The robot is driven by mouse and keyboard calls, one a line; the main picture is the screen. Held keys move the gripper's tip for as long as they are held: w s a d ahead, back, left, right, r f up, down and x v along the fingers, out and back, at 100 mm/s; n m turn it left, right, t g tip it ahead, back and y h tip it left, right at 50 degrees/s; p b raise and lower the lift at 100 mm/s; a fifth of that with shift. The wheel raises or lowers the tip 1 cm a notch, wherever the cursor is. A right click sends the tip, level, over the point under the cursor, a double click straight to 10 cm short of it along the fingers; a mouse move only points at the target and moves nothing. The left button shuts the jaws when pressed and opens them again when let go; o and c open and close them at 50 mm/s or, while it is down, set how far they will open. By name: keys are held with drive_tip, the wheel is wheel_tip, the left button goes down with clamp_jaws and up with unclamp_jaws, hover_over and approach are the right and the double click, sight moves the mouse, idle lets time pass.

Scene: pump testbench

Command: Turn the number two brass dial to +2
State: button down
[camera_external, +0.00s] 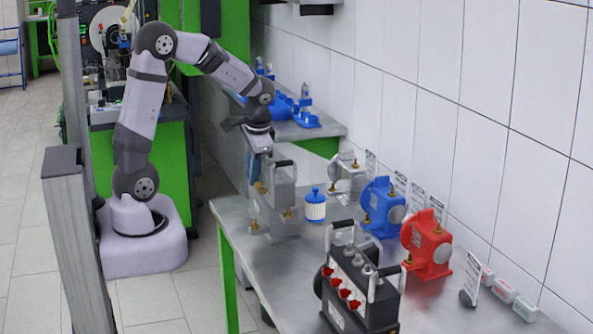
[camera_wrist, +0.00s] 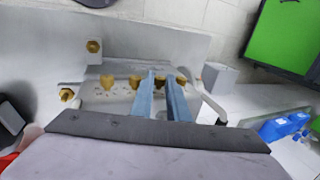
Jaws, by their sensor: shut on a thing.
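The grey metal pump test box (camera_external: 281,211) with a dark carrying handle stands at the left end of the steel table. Brass dials show in a row on it in the wrist view: two uncovered ones (camera_wrist: 107,80) and (camera_wrist: 135,81) to the left, and one (camera_wrist: 181,79) at the right finger's outer side. My gripper (camera_external: 254,180) reaches down to the box from above. In the wrist view its two blue fingers (camera_wrist: 163,78) are closed around a brass dial (camera_wrist: 160,83), which is partly hidden between them. Dial numbers and scale marks are too small to read.
A blue-and-white canister (camera_external: 315,206), a blue pump (camera_external: 382,207) and a red pump (camera_external: 427,246) stand to the right along the table. A black box with red knobs (camera_external: 352,290) stands in front. Larger brass fittings (camera_wrist: 94,46) sit beside the dial row.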

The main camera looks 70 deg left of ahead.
drive_tip(key=c, duration=2)
unclamp_jaws()
drive_tip(key=shift+r, duration=0.15)
drive_tip(key=shift+b+v, duration=0.55)
drive_tip(key=shift+v, duration=3.05)
